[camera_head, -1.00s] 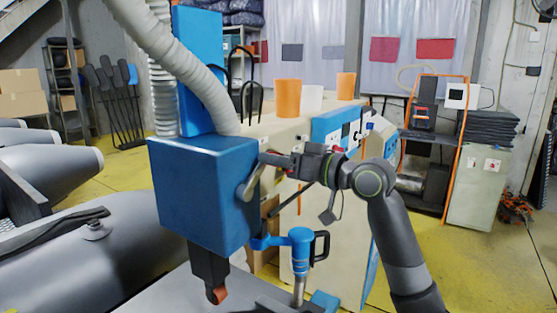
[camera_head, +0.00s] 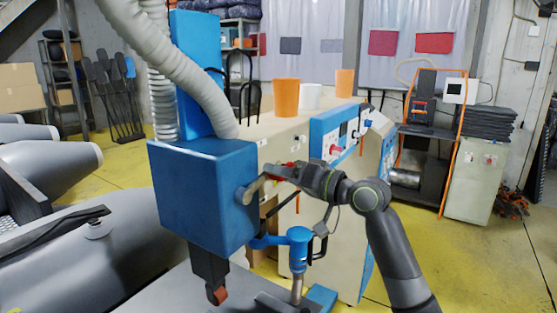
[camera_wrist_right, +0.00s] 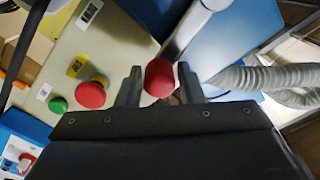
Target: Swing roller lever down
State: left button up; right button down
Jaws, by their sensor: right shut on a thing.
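The blue machine head (camera_head: 205,200) hangs at the left of centre, with a small orange-red roller (camera_head: 220,296) below it. A metal lever (camera_head: 250,188) is on its right side and slants up to the right; it also shows in the wrist view (camera_wrist_right: 192,28). The lever's red knob (camera_wrist_right: 159,78) sits between the fingers of my right gripper (camera_wrist_right: 160,84), which is shut on it. In the head view my right gripper (camera_head: 278,173) reaches the lever's end from the right and mostly hides the knob. My left gripper is not in view.
A blue clamp-like fitting (camera_head: 299,238) on a metal post stands just below my right arm. A beige cabinet (camera_head: 290,130) with orange cups is behind. Grey inflatable tubes (camera_head: 120,245) lie at left. Yellow floor (camera_head: 460,255) is open at right.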

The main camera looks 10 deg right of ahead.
notch_tip(320, 180, down, 2)
jog(key=shift+w+d+m+p, duration=0.1)
jog(key=shift+m+p, duration=0.5)
jog(key=shift+m, duration=0.4)
notch_tip(320, 180, down, 6)
jog(key=s+a+m+p, duration=0.1)
jog(key=m+p, duration=0.4)
jog(key=m, duration=0.2)
jog(key=shift+m+p, duration=0.3)
jog(key=shift+p, duration=0.1)
jog(key=shift+f, duration=0.1)
jog(key=c, duration=1.1)
grip_release()
jog(key=shift+c, duration=0.2)
jog(key=shift+s+a+r, duration=0.1)
jog(key=shift+r, duration=0.1)
jog(key=shift+s, duration=0.1)
